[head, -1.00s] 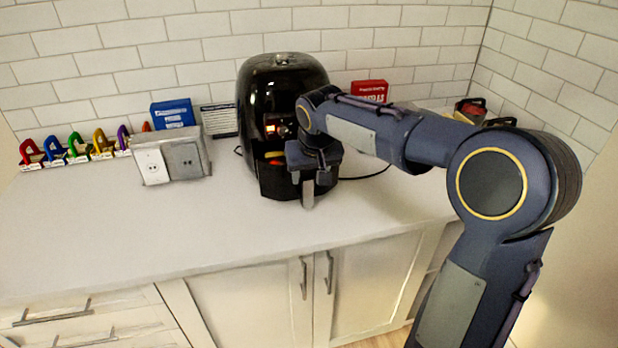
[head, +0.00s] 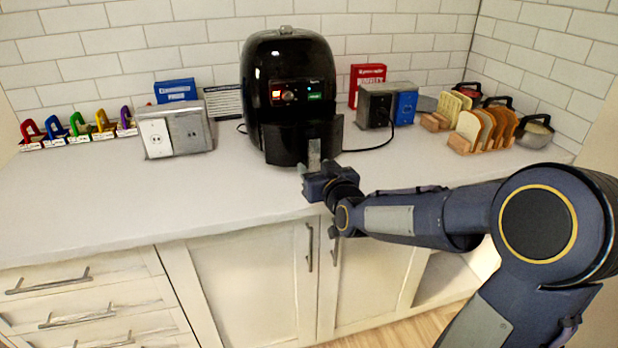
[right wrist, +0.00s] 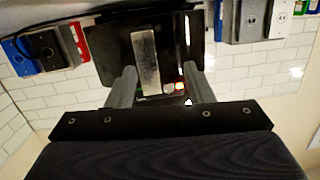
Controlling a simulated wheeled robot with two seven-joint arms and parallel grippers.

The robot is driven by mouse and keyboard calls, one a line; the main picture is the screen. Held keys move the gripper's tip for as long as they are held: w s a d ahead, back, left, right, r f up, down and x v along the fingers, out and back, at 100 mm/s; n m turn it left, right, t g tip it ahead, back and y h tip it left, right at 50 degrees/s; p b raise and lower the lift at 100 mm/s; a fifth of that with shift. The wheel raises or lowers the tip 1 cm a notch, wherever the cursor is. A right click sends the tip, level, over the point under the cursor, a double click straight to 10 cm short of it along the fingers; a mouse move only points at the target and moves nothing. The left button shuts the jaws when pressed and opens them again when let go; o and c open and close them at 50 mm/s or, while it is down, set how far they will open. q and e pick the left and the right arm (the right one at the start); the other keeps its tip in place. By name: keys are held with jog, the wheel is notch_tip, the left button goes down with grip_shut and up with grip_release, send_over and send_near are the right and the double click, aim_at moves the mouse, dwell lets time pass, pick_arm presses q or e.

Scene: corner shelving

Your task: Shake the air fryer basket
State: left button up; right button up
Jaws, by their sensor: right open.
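The black air fryer (head: 290,75) stands on the counter against the tiled wall, its panel lit red and green. Its basket (head: 283,145) sits in the lower front, and I see no food or open gap above it. A grey upright handle (head: 314,153) is on the basket front. My right gripper (head: 313,168) is open just in front of and below the handle. In the right wrist view the fryer appears upside down, with the handle (right wrist: 145,55) between and beyond the spread fingers (right wrist: 160,80); contact cannot be told. My left gripper is not in view.
An outlet box (head: 178,135) and coloured clips (head: 78,128) stand left of the fryer. Another outlet box (head: 376,105), bread slices in a rack (head: 485,130) and lidded pots (head: 535,130) stand right. The front counter (head: 150,205) is clear. A power cord runs right.

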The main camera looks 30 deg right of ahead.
aim_at(315, 155)
jog(key=shift+s+d+f+t+h+b, duration=0.15)
jog(key=shift+s+d+t+h+b, duration=0.2)
jog(key=shift+s+t+h, duration=0.3)
jog(key=shift+w+d+h, duration=0.1)
jog(key=shift+d+h, duration=0.05)
jog(key=shift+h, duration=0.1)
jog(key=x, duration=0.7)
jog(key=shift+w, duration=0.2)
grip_shut()
